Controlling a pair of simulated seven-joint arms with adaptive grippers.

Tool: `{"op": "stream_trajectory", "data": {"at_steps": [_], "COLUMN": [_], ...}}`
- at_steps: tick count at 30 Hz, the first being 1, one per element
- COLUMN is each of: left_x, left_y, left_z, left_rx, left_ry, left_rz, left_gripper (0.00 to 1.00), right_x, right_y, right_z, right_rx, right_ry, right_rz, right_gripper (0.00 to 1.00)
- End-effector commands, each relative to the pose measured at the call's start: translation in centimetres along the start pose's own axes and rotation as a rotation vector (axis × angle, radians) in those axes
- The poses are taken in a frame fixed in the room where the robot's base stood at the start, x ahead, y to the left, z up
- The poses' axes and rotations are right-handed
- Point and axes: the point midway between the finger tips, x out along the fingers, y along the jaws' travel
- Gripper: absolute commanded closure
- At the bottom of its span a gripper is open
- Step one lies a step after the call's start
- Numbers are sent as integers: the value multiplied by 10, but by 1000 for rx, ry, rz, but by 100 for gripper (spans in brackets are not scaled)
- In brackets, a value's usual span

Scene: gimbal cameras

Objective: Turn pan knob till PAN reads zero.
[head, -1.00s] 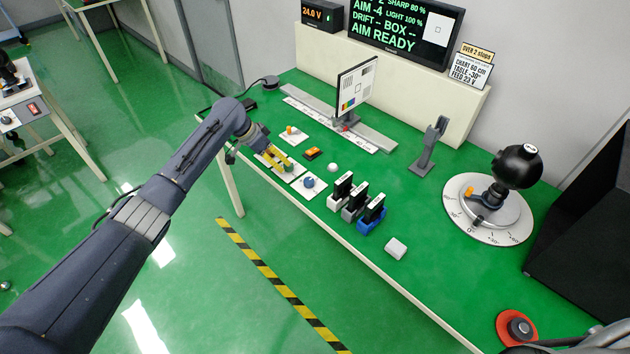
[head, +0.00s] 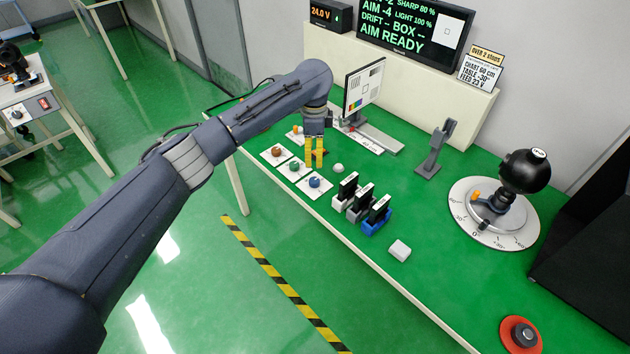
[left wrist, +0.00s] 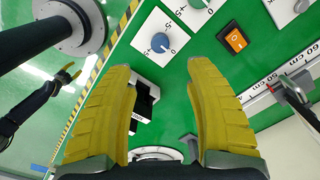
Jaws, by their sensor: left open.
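My left gripper (head: 315,152) is open, fingers pointing down, with nothing between them. It hangs above the bench, beyond the blue knob (head: 315,182) and right of the green knob (head: 294,166). A red-brown knob (head: 277,152) stands left of these, each on a white plate. I cannot read which is the pan knob. In the left wrist view the blue knob (left wrist: 160,42) shows past the fingertips. The screen (head: 415,30) shows "AIM -4", "DRIFT --", "AIM READY"; its top is cut off and no PAN line is legible. My right gripper (left wrist: 66,78) shows small in the left wrist view.
An orange switch (left wrist: 235,40) shows in the left wrist view. A white dome (head: 338,168), several card holders (head: 360,205) and a white block (head: 399,250) stand near the front edge. A chart (head: 363,88) stands on a rail behind. A black ball-topped turntable (head: 492,212) is right.

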Motion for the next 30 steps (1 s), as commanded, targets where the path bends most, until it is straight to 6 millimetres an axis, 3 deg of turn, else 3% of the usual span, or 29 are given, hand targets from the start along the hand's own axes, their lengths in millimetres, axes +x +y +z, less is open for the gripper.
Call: {"op": "stream_trajectory", "data": {"at_steps": [15, 22, 30], "left_x": [92, 116, 126], "left_y": [1, 0, 0], "left_z": [0, 0, 0], "left_rx": [-2, -1, 0], "left_ry": [0, 0, 0], "left_rz": [3, 2, 0], "left_gripper": [46, 46, 46], "right_x": [0, 0, 0], "right_y": [0, 0, 0], "right_z": [0, 0, 0], "right_rx": [0, 1, 1], "right_ry": [1, 1, 0], "right_rz": [0, 0, 0], "right_gripper": [56, 56, 56]}}
